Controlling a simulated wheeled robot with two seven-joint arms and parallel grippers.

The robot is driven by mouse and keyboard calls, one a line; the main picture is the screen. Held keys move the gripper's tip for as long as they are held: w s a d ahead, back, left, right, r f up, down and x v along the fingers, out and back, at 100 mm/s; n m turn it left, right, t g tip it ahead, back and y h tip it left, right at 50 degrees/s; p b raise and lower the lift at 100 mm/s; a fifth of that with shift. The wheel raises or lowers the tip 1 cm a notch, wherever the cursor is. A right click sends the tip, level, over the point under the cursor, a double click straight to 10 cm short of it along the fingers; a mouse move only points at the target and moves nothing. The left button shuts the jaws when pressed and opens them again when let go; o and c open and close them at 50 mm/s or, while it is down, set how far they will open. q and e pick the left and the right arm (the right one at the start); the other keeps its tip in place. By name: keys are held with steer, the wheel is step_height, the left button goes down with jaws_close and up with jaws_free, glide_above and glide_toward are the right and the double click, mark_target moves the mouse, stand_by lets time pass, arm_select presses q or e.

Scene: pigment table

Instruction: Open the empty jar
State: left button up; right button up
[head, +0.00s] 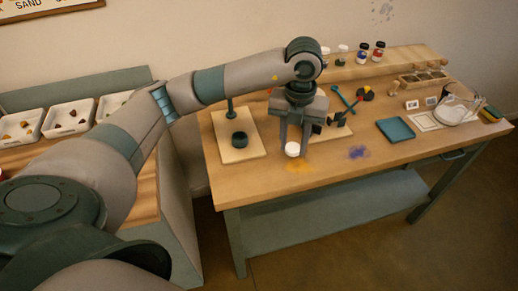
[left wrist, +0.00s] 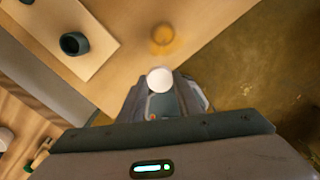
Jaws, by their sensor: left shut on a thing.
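My left gripper (head: 293,143) points down over the front part of the pigment table and is shut on a small white round piece (head: 292,149), which looks like a jar lid. In the left wrist view the white piece (left wrist: 160,79) sits at the fingertips of the left gripper (left wrist: 162,90). I cannot tell whether a clear jar is attached to it, nor whether it touches the table. Several small jars (head: 362,52) stand on the raised back shelf, some with white lids and some with dark ones. My right gripper is not in view.
A dark round bowl (head: 239,140) sits on a pale board (head: 238,153) left of the gripper. Yellow powder (head: 298,166) and purple powder (head: 358,152) lie on the table (head: 327,172). A blue-green pad (head: 396,130) lies to the right. White trays (head: 68,118) stand at the far left.

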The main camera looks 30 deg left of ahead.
arm_select(q)
steer(key=n, duration=0.2)
steer(key=w+n, duration=0.1)
steer(key=n, duration=0.1)
steer(key=r+n+p, duration=0.1)
steer(key=n, duration=0.1)
steer(key=shift+w+a+n, duration=0.15)
steer(key=shift+a+n, duration=0.15)
steer(key=shift+a, duration=0.1)
steer(key=n, duration=0.4)
steer(key=shift+w+a+r+n, duration=0.1)
steer(key=shift+w+a+n, duration=0.2)
steer(key=shift+w+n, duration=0.1)
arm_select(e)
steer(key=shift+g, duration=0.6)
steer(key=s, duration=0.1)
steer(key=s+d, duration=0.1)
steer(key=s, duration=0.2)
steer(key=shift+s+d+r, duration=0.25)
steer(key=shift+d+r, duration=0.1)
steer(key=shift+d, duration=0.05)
arm_select(q)
steer(key=shift+p, duration=0.3)
